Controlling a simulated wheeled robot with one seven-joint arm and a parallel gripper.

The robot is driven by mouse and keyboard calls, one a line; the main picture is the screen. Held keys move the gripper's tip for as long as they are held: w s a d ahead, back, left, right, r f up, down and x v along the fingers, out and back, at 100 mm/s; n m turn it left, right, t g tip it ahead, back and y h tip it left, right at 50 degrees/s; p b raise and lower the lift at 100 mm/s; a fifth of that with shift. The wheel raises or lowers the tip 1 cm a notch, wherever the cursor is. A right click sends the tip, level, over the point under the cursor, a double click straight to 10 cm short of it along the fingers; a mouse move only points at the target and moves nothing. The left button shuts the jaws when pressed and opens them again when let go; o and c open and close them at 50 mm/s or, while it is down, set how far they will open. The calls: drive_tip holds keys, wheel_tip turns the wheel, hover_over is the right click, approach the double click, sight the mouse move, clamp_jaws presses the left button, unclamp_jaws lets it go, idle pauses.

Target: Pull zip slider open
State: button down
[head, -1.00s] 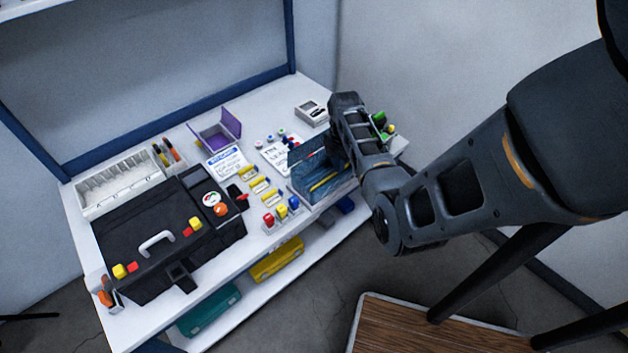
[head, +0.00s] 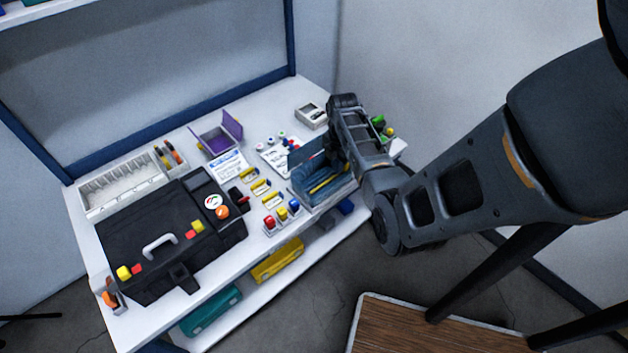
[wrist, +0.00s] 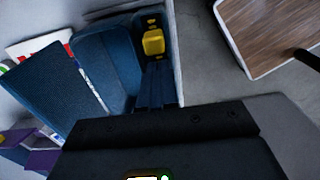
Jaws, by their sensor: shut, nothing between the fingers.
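A blue fabric case (head: 318,186) sits near the front right of the white bench, with a raised flap and a yellow strip along it. In the wrist view its blue panels (wrist: 105,62) fill the upper left. A yellow block (wrist: 153,42) with small yellow bits above and below it shows in a dark strip beside the case; I cannot tell if it is the zip slider. My gripper (wrist: 155,78) is shut and empty, its fingers just below the yellow block in the picture. I cannot tell if they touch. In the head view my arm hides the fingers.
A black toolbox (head: 150,252) and a white divided tray (head: 122,186) are on the left of the bench. A purple box (head: 217,139), white cards and small coloured blocks stand mid-bench. Yellow (head: 277,261) and teal (head: 210,310) cases lie on the lower shelf. A wooden-topped surface (head: 430,325) is at front right.

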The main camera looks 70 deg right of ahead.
wheel_tip(320, 180, up, 4)
drive_tip(key=p, duration=0.3)
drive_tip(key=shift+f, duration=0.15)
drive_tip(key=shift+r, duration=1.05)
drive_tip(key=shift+a, duration=0.1)
drive_tip(key=w+a+f+m+t+h, duration=0.1)
drive_tip(key=a+f, duration=0.2)
drive_tip(key=a, duration=0.3)
drive_tip(key=w+a+f+m+t+h, duration=0.1)
drive_tip(key=a+f, duration=0.2)
drive_tip(key=a, duration=0.4)
drive_tip(key=s+a+r+m+t+h+b, duration=0.1)
drive_tip(key=a+r+m+t, duration=0.1)
drive_tip(key=a, duration=0.6)
drive_tip(key=s+a+r+m+t+h, duration=0.1)
drive_tip(key=s+a+r+m+t, duration=0.1)
drive_tip(key=a, duration=0.6)
drive_tip(key=s+a+r+m+t+y, duration=0.1)
drive_tip(key=s+a+r+m+t, duration=0.1)
drive_tip(key=r, duration=0.7)
drive_tip(key=s+a+r+m+t+y, duration=0.1)
drive_tip(key=s+a+r+t, duration=0.3)
drive_tip(key=r, duration=0.5)
drive_tip(key=s+a+r+m+t+y, duration=0.2)
drive_tip(key=s+a+r, duration=0.3)
drive_tip(key=r, duration=0.5)
drive_tip(key=a+t, duration=0.1)
drive_tip(key=a, duration=0.1)
drive_tip(key=shift+s+a+m+b, duration=0.35)
drive_tip(key=shift+s+m+b, duration=0.05)
